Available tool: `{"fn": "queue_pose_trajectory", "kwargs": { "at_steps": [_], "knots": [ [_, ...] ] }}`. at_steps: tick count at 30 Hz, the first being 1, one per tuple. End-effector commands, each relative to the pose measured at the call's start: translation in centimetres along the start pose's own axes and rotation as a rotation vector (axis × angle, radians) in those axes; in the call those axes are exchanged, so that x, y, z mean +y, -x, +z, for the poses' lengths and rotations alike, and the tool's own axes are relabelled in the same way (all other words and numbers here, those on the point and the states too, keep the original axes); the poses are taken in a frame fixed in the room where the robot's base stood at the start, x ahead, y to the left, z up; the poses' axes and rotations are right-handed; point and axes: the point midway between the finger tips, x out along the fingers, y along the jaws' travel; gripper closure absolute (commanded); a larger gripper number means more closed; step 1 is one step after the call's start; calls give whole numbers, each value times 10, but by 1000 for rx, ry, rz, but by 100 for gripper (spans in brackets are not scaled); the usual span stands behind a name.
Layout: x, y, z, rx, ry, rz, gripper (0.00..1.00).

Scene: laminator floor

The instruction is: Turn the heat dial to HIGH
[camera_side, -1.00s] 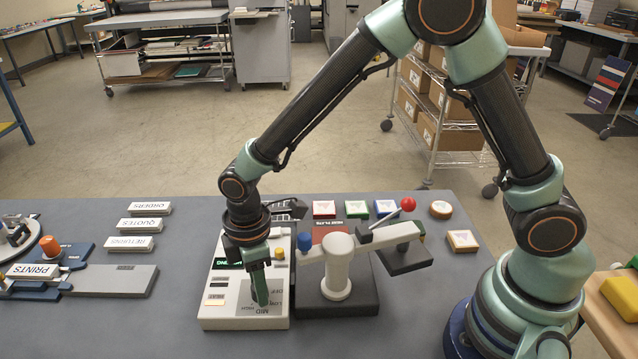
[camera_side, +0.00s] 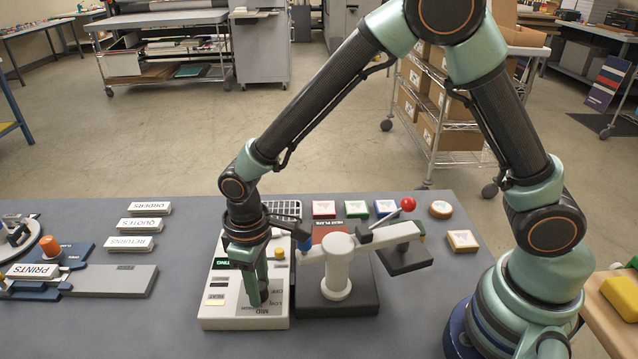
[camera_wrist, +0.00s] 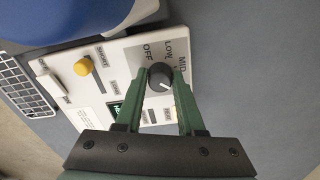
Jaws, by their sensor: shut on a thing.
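The heat dial (camera_wrist: 160,75) is a small dark round knob with a white mark on a white control panel (camera_side: 221,322). In the wrist view the labels OFF, LOW and MID show around its upper side, and the white mark points to the lower right, towards my right-hand finger. No HIGH label can be read. My gripper (camera_wrist: 161,77) has its two green fingers shut on the dial, one on each side. In the side view my gripper (camera_side: 258,297) reaches straight down to the panel, and its fingers hide the dial.
A yellow button (camera_wrist: 83,67) and a white switch (camera_wrist: 50,80) sit on the same panel. A grey post with a red-knobbed lever (camera_side: 407,204) stands close to the right. Label blocks (camera_side: 146,225) lie left, with bare grey table between.

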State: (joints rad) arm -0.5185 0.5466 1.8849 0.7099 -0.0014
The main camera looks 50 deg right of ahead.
Motion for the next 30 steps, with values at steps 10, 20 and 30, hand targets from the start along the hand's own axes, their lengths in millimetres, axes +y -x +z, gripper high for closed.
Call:
{"fn": "queue_pose_trajectory", "kwargs": {
  "at_steps": [10, 20, 30],
  "knots": [
    [0, 1, 0, -1, -14, 0, 100],
    [0, 1, 0, 0, -12, 0, 32],
    [0, 11, -1, 2, -12, 0, 32]
  ]
}}
